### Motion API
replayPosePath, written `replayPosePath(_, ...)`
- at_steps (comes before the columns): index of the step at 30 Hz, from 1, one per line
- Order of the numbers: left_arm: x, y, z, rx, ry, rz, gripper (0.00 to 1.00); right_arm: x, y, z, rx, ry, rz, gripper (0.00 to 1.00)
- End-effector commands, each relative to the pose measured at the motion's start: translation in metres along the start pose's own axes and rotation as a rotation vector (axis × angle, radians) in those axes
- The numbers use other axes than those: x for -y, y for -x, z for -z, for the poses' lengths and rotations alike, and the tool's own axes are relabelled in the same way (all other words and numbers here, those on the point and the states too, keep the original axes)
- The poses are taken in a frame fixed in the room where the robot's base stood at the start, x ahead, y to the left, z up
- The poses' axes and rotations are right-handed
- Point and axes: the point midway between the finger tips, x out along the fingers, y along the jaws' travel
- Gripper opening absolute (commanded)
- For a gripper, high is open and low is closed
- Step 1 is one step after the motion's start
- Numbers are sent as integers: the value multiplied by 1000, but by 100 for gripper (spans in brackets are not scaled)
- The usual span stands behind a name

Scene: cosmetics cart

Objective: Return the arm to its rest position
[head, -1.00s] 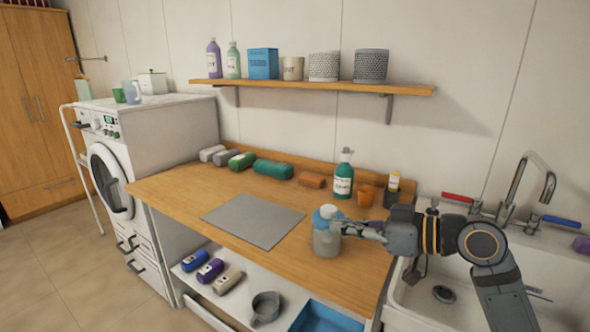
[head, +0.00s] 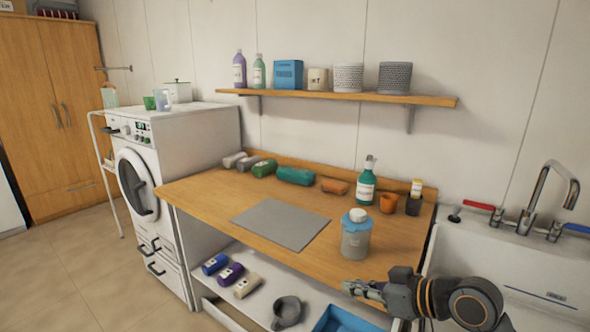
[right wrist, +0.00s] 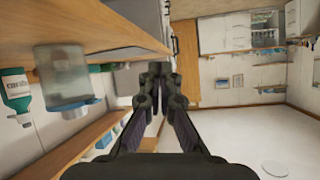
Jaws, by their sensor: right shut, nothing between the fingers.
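My right gripper (head: 363,290) is shut and empty in the head view, in front of the wooden counter's front edge at the lower right. Its fingers (right wrist: 158,85) are together in the right wrist view, with nothing between them. My right arm comes in from the bottom right, low beside the sink. A grey jar with a blue and white lid (head: 356,235) stands upright on the counter, behind and apart from the gripper. The jar also shows in the right wrist view (right wrist: 64,75). My left gripper is not in view.
The wooden counter (head: 205,192) holds a grey mat (head: 281,224), a green bottle (head: 366,184) and an orange cup (head: 390,203). The sink (head: 500,245) is at the right. A lower shelf below the counter holds rolled items, a grey mug (head: 287,312) and a blue tray (head: 345,320).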

Motion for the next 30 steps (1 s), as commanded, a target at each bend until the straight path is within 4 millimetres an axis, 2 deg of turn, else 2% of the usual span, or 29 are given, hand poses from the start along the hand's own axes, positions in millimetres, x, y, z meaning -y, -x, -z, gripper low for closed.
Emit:
replayPosePath(5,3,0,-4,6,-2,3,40,-4,-11,-76,141,-84,-111,0)
replayPosePath(8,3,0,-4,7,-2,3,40,-4,-8,-136,259,-154,-214,0)
replayPosePath(9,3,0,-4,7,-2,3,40,-3,-3,-161,312,-183,-260,0)
replayPosePath(12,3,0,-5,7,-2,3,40,0,14,-215,431,-248,-371,0)
replayPosePath(15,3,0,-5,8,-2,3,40,6,35,-258,535,-302,-468,0)
replayPosePath(22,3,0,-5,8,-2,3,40,24,92,-330,742,-400,-662,0)
replayPosePath(26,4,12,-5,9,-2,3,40,4,67,-357,750,-404,-654,0)
replayPosePath(30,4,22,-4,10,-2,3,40,-10,47,-399,770,-416,-651,0)
